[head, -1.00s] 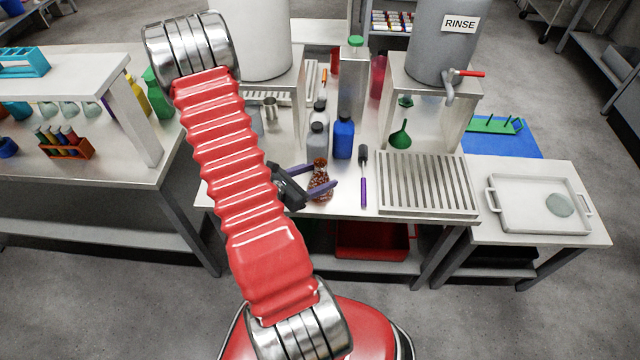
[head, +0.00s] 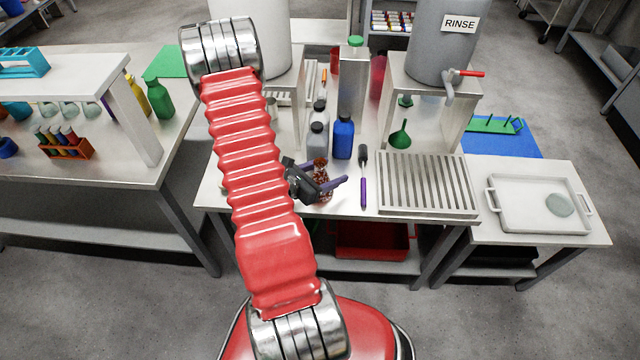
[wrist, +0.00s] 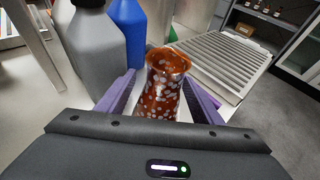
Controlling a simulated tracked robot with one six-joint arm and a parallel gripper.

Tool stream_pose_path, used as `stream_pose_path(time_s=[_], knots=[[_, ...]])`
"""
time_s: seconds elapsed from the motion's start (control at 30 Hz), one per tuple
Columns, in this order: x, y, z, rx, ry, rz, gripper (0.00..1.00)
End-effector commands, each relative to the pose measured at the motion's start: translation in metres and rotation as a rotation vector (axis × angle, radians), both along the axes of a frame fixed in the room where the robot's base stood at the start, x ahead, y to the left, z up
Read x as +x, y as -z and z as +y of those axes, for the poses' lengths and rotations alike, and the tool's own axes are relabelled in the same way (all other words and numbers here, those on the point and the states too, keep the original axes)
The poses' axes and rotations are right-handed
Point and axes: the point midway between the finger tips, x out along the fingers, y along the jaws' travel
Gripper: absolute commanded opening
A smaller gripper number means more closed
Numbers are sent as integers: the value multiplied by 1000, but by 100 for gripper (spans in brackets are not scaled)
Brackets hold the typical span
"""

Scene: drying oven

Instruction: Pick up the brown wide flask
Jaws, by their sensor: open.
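The brown wide flask (wrist: 162,88) stands upright on the steel table, brown with pale speckles. In the wrist view it is between the two purple fingers of my gripper (wrist: 162,98), with the lower part hidden by the gripper body. In the head view the flask (head: 321,168) is partly hidden behind my gripper (head: 330,184), which reaches it from the left. My gripper is open, one finger on each side of the flask; whether either finger touches it I cannot tell.
Grey bottles (head: 317,140) and a blue bottle (head: 343,137) stand just behind the flask. A purple-handled brush (head: 363,180) lies to its right, beside a slatted drain rack (head: 425,184). A green funnel (head: 400,135) is further back.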

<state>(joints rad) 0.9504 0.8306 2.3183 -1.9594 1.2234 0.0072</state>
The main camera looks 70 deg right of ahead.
Motion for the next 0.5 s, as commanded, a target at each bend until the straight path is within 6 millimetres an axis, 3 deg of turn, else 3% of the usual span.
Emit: stream_pose_path(time_s=[0.23, 0.5], knots=[[0, 0, 0, 0, 0, 0, 60], [0, 0, 0, 0, 0, 0, 41]])
